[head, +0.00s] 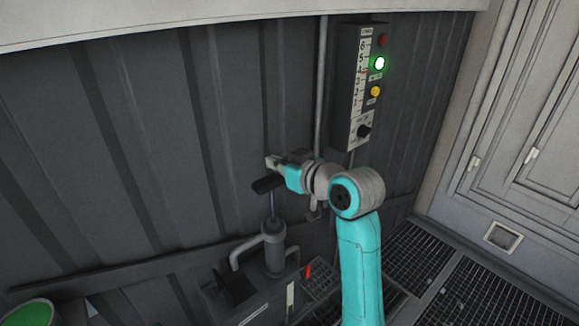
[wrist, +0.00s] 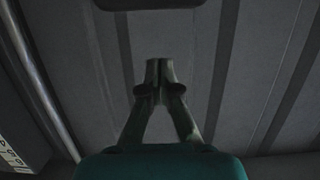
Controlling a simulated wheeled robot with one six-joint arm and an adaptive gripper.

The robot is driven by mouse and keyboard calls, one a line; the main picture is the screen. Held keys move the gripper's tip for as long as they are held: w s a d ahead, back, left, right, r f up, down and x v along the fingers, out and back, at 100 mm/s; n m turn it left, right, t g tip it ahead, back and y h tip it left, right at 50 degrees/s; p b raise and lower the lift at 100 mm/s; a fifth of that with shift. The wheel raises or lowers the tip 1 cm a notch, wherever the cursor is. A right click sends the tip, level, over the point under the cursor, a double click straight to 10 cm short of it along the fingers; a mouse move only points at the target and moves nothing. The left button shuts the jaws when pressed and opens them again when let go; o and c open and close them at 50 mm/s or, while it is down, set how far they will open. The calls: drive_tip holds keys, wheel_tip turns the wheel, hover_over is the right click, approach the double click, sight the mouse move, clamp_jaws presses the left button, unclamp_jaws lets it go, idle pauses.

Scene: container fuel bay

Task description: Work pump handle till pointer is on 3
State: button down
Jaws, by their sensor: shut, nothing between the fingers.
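The pump (head: 274,250) is an upright grey cylinder on a dark base, with a thin rod rising from it. Its dark crossbar handle (head: 266,184) stands well above the cylinder. My gripper (head: 272,162) is shut and empty, just above the handle in the head view; I cannot tell whether they touch. In the wrist view the gripper's fingertips (wrist: 159,70) meet, and a dark bar, probably the handle (wrist: 150,3), crosses the top edge. The gauge (head: 358,85) on the wall has a numbered scale; its red pointer (head: 364,72) appears near 4.
The gauge box carries a lit green lamp (head: 379,63), a red lamp (head: 383,40), a yellow lamp (head: 375,91) and a black knob (head: 364,131). A vertical pipe (head: 320,90) runs beside it. A green container (head: 30,314) stands lower left. Floor grating (head: 415,255) lies right.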

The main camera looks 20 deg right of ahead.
sight(274, 183)
drive_tip(key=f, duration=0.3)
drive_tip(key=shift+w+a+f, duration=0.1)
drive_tip(key=shift+w, duration=0.3)
drive_tip(key=shift+f, duration=0.5)
wheel_tip(274, 183, down, 12)
drive_tip(key=shift+f, duration=0.1)
